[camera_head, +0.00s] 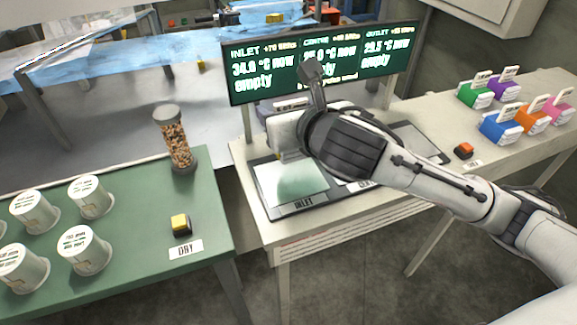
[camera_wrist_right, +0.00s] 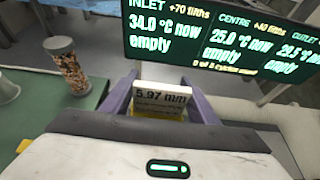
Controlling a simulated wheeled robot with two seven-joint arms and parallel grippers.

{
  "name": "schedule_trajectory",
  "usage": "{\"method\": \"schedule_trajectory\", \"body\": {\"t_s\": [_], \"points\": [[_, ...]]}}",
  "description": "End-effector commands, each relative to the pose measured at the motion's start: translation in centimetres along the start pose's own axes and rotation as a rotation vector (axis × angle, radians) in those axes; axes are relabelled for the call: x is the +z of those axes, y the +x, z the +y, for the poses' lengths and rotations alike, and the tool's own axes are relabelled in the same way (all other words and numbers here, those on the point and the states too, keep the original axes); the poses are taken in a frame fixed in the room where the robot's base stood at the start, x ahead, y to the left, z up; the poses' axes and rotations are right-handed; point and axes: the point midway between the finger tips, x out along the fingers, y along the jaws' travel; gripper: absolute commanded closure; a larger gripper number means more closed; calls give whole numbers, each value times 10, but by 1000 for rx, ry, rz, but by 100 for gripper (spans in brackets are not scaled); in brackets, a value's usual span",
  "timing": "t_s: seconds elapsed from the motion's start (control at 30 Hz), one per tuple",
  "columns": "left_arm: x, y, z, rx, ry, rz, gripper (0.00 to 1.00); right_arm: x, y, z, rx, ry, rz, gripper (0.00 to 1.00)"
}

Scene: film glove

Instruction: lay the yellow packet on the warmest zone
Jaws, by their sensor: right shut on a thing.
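The yellow packet shows in the right wrist view as a white label card (camera_wrist_right: 160,98) reading "5.97 mm" above a strip of yellow. My right gripper (camera_wrist_right: 160,103) is shut on it, purple fingers on either side. In the head view the right gripper (camera_head: 287,148) is above the far part of the pale inlet plate (camera_head: 290,184), and my arm mostly hides the packet. The screen (camera_head: 320,62) reads inlet 34.0 °C, centre about 25.0 °C and outlet about 29.5 °C, all "empty". The centre plate is mostly hidden; the outlet plate (camera_head: 418,140) shows partly. My left gripper is not in view.
At right are several coloured packets (camera_head: 502,122) with cards and an orange button (camera_head: 463,151). The screen stands close behind the plates.

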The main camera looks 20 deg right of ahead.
Motion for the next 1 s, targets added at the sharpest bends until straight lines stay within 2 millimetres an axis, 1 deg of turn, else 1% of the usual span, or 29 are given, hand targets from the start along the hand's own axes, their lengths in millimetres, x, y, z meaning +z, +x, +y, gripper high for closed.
{"method": "schedule_trajectory", "body": {"t_s": [0.03, 0.13, 0.2, 0.37, 0.6, 0.97, 1.0], "points": [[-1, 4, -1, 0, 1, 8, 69, -15, 5, 0, -1, 0, 7, 70], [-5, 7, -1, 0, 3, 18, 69, -32, 12, 0, -1, 1, 6, 70], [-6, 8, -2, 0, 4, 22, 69, -40, 16, 0, -1, 1, 4, 70], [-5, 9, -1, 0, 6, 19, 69, -49, 20, 0, 0, 0, 1, 70], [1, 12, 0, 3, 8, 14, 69, -79, 32, 0, 0, 1, 2, 70], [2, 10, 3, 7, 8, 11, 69, -82, 33, 0, -1, 0, 0, 70], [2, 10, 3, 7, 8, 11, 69, -82, 33, 0, -1, 0, 0, 41]]}}
